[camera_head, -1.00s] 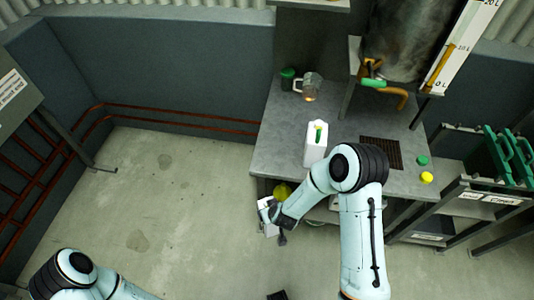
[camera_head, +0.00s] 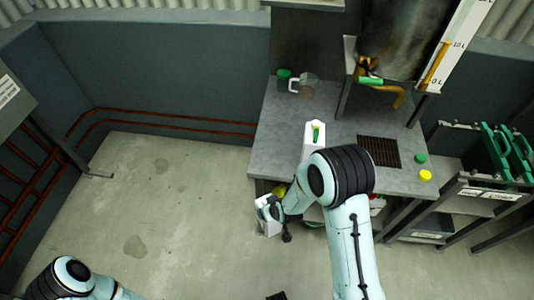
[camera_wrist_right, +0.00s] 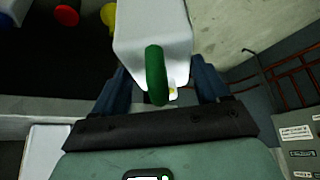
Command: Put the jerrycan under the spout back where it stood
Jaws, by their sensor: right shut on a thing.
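My right gripper (camera_wrist_right: 160,92) is shut on a white jerrycan with a green handle (camera_wrist_right: 150,30), seen up close in the right wrist view. In the head view this jerrycan (camera_head: 267,228) hangs beside the bench's front left corner, partly hidden by the gripper (camera_head: 270,210). Another white jerrycan (camera_head: 311,142), with green and yellow on top, stands upright on the bench, left of the dark grate (camera_head: 378,151). The orange-brown spout (camera_head: 396,95) with a green lever is above and behind the grate; nothing stands on the grate. My left arm shows at bottom left; its gripper is out of view.
The grey bench (camera_head: 262,150) holds a green cup (camera_head: 283,77), a clear jug (camera_head: 304,86), a green cap (camera_head: 420,158) and a yellow cap (camera_head: 425,175). A rack with green-handled items (camera_head: 505,150) stands at right. Colored caps (camera_wrist_right: 66,15) show in the wrist view. The floor at left is clear.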

